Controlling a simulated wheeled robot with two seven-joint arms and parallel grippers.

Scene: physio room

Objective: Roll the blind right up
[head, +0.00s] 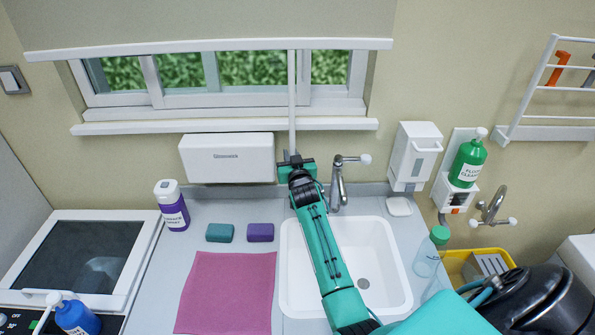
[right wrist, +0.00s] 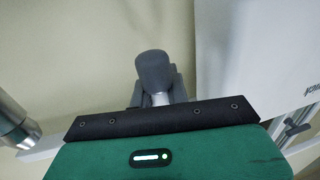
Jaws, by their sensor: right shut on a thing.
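The pale beige blind (head: 200,20) is partly lowered over the window; its white bottom bar (head: 210,46) hangs across the top of the panes. A thin white rod (head: 292,100) hangs from near that bar, down past the sill. My right gripper (head: 295,160) is at the rod's lower end, above the sink, shut on the rod; the fingers hide the grip point. The right wrist view shows my gripper's green housing and a grey rounded piece (right wrist: 155,72) beyond it; I cannot tell what that piece is. My left gripper is not in view.
A white wall dispenser (head: 228,158) is close left of my gripper, and the tap (head: 338,185) is close right. The white sill (head: 225,126) juts out behind the rod. The sink (head: 378,262) lies below.

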